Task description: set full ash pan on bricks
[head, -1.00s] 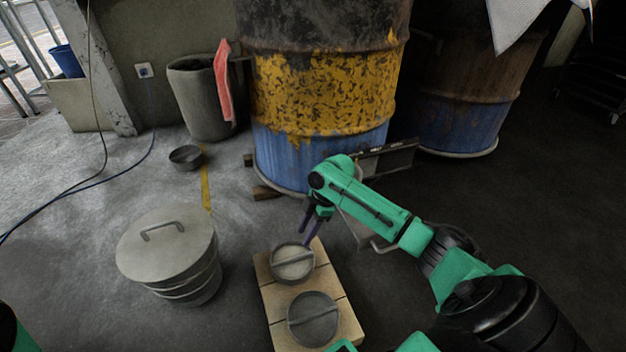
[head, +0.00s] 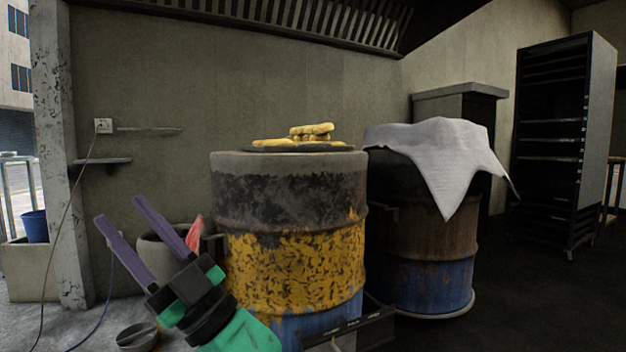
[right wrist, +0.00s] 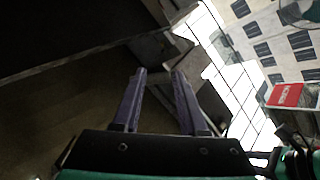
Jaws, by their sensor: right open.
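My right gripper (head: 118,208) is raised at the lower left of the head view, in front of the wall and the grey bin. Its two purple fingers are apart with nothing between them. The right wrist view also shows the open, empty fingers (right wrist: 159,74). The bricks are not in view now, and I cannot make out a full ash pan. A dark metal part (head: 350,332) juts from the low right side of the yellow and blue barrel (head: 295,255), cut off by the frame edge. My left gripper is not in view.
Yellowish loaves (head: 312,132) lie on top of the barrel. A second barrel (head: 425,240) under a white cloth (head: 440,150) stands to its right. A grey bin (head: 157,250) and a round bowl (head: 137,337) are at the left. A dark rack (head: 555,150) stands at the right.

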